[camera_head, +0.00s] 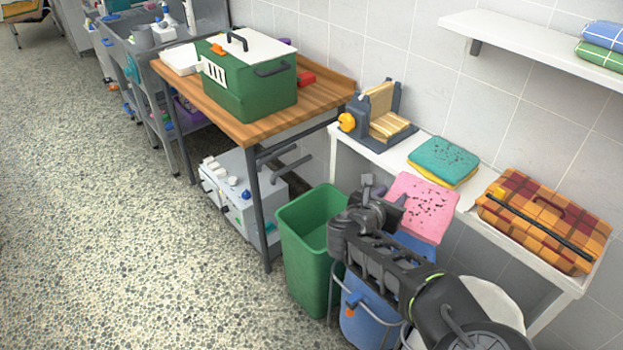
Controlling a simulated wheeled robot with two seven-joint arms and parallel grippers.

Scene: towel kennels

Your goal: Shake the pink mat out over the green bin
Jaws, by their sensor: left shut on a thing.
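The pink mat (428,203) has dark specks on its upper face. It is at the front edge of the white shelf, over the blue bucket. My left gripper (393,194) is shut on the pink mat at its left edge; the fingertips are partly hidden by the wrist. The green bin (300,250) stands open on the floor, to the left of the mat and lower. Its right side is partly hidden by my left arm. My right gripper is not in view.
The white shelf (478,192) also bears a speckled teal mat (443,160) on a yellow one, and a plaid case (545,218). A blue bucket (368,322) stands beside the bin. A wooden table (318,100) with a green box (250,90) is behind. The floor at left is clear.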

